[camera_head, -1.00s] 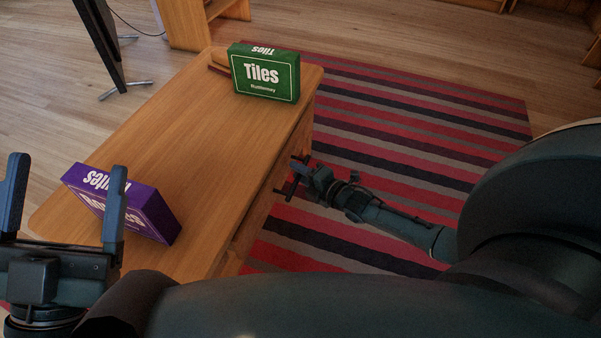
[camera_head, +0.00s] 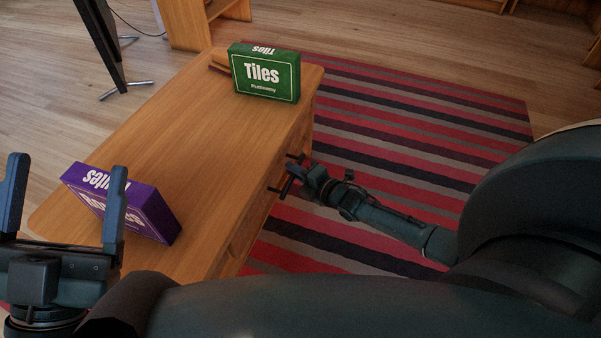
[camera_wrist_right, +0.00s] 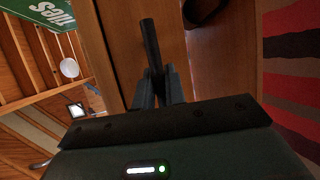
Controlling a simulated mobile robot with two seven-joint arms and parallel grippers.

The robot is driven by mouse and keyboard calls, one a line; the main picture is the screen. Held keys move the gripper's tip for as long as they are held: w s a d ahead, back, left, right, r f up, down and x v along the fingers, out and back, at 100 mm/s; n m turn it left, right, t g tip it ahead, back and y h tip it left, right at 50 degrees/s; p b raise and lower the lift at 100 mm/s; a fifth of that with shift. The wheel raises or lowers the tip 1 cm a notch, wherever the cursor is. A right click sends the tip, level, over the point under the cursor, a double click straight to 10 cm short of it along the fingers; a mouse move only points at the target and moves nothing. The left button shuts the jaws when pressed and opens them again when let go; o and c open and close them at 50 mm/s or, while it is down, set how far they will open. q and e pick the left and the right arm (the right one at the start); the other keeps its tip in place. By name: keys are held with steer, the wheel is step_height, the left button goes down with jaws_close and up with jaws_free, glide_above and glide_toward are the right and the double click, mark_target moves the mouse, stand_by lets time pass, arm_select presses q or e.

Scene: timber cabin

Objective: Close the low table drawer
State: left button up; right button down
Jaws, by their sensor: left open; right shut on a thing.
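The low wooden table (camera_head: 190,120) stands at the left of the head view, its drawer side facing the striped rug. My right gripper (camera_head: 289,175) is at that side, shut on a dark bar handle. In the right wrist view the handle (camera_wrist_right: 149,42) sits between the fingertips in front of the brown drawer front (camera_wrist_right: 172,22). How far the drawer stands out is hard to tell, as the tabletop and my gripper hide much of it. My left gripper (camera_head: 65,200) is open and empty over the table's near left end.
A green Tiles box (camera_head: 265,74) stands at the table's far end. A purple box (camera_head: 122,203) stands on the near end, beside my left gripper. The striped rug (camera_head: 410,135) to the right of the table is clear around my right arm.

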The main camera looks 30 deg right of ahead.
steer(key=shift+w+a, duration=0.8)
steer(key=shift+w, duration=0.1)
steer(key=c, duration=1.5)
jaws_free()
arm_select(q)
steer(key=shift+a+r+m+h, duration=0.1)
steer(key=shift+r+m+h, duration=0.2)
steer(key=shift+r+m, duration=0.25)
arm_select(e)
steer(key=shift+o, duration=0.2)
steer(key=shift+s, duration=0.1)
